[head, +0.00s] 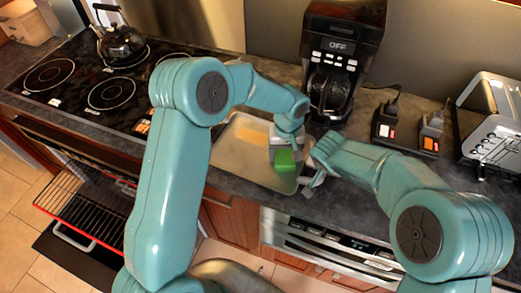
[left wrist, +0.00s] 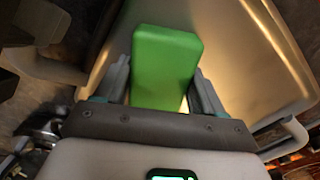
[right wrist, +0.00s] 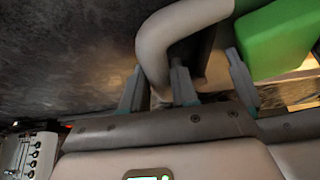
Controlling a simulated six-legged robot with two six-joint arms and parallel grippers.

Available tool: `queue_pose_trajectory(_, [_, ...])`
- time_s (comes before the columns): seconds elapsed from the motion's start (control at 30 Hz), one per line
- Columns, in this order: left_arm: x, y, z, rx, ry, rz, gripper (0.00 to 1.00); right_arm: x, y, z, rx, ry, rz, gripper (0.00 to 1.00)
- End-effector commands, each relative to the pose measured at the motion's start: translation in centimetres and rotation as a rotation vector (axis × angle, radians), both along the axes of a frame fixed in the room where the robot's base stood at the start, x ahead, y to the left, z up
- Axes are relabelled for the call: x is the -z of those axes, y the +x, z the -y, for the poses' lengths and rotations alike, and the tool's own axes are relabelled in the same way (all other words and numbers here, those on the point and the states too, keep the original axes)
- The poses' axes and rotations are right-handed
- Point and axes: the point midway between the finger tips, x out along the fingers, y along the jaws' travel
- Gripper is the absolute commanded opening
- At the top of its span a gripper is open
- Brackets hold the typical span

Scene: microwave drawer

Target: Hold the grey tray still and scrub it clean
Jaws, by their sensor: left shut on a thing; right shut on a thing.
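The grey tray (head: 228,164) lies on the counter, with a tan patch (head: 252,134) on its floor toward the back. My left gripper (head: 284,150) is shut on a green sponge (head: 285,161) over the tray's right part. The left wrist view shows the sponge (left wrist: 166,60) between both fingers, with the tray (left wrist: 262,55) behind it. I cannot tell whether the sponge touches the tray floor. My right gripper (head: 312,177) is shut on the tray's right handle, whose curved bar (right wrist: 158,50) shows between the fingers in the right wrist view.
A black stovetop (head: 75,75) with a kettle (head: 120,45) is on the left, above an open oven with a rack (head: 85,205). A coffee maker (head: 335,75) stands behind the tray. A toaster (head: 492,120) stands at the right. My two grippers are close together.

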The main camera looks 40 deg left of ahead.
Motion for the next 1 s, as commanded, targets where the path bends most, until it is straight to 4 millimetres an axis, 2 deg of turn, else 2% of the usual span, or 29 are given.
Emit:
queue_pose_trajectory(0.17, [0.1,-0.1,0.0,0.000,-0.001,-0.003,0.14,0.0,0.0,-0.1,-0.001,0.003,0.000,0.00])
queue_pose_trajectory(1.0, [0.1,-0.9,-4.9,-0.002,0.001,-0.001,0.14,0.1,0.0,0.0,0.000,0.001,-0.001,0.00])
